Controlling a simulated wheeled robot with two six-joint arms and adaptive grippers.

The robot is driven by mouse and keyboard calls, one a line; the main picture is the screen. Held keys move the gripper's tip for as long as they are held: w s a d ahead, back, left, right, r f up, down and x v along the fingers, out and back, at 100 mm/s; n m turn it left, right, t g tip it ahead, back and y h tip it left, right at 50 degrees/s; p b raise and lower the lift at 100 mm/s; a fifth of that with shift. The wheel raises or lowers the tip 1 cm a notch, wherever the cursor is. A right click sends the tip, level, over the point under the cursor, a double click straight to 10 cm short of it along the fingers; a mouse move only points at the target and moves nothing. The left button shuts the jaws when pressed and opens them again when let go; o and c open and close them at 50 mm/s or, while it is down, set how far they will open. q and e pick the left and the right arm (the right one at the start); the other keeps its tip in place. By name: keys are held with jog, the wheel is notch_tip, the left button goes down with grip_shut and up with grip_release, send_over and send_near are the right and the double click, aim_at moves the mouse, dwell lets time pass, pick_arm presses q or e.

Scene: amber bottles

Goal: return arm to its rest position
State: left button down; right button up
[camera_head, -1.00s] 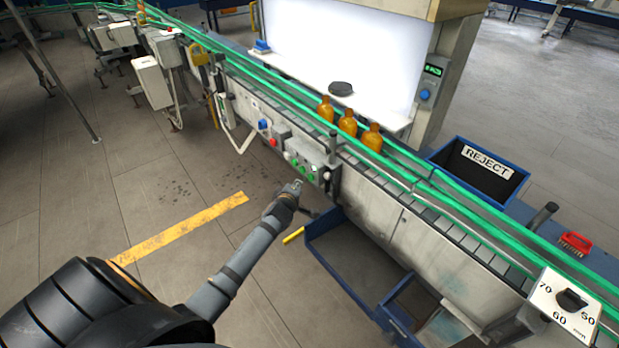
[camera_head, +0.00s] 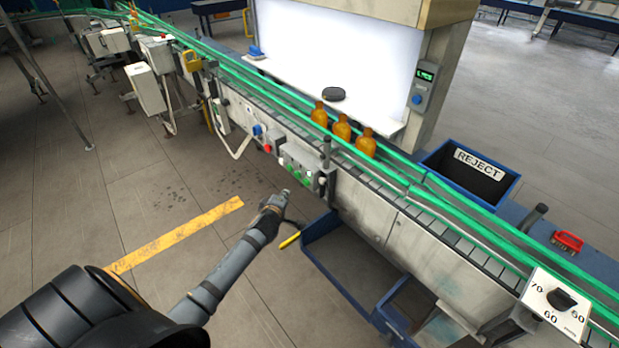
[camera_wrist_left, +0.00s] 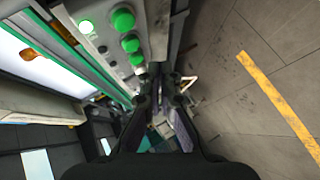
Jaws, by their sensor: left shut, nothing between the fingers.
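My left gripper (camera_head: 285,193) is in the head view, below the green-button control box on the conveyor's near side. It is shut and empty, and apart from the conveyor. In the left wrist view the gripper's fingers (camera_wrist_left: 165,82) lie together in the middle, with the green buttons (camera_wrist_left: 125,30) of the control box close by at upper left. My right gripper is in neither view.
Amber bottles (camera_head: 341,127) stand on the green-railed conveyor (camera_head: 420,190). A blue REJECT bin (camera_head: 462,190) stands beyond it. An open blue tray (camera_head: 345,262) sits below the near side. The floor (camera_head: 150,195) left of my arm is clear.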

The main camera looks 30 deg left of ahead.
pick_arm(q)
jog(key=s+d+r+m+g+h, duration=0.15)
jog(key=s+d+m+g, duration=0.25)
jog(key=s+d+m, duration=0.65)
jog(key=s+d+r+m+g+h, duration=0.1)
jog(key=s+d+m+g+h, duration=0.15)
jog(key=s+m+g, duration=0.9)
jog(key=s+a+f+n+t, duration=0.1)
jog(key=s+f+t, duration=0.1)
jog(key=f, duration=0.7)
jog(key=s+a+f+n+t+y, duration=0.1)
jog(key=s+f+t, duration=0.15)
jog(key=f, duration=0.75)
jog(key=s+a+f+n+t, duration=0.1)
jog(key=s+f+n, duration=0.15)
jog(key=f, duration=0.65)
jog(key=s+f+g, duration=0.1)
jog(key=s+f, duration=1.4)
jog(key=s, duration=0.3)
jog(key=shift+s+a+f+m, duration=0.15)
jog(key=shift+a+f+m, duration=0.1)
jog(key=shift+a+m, duration=0.15)
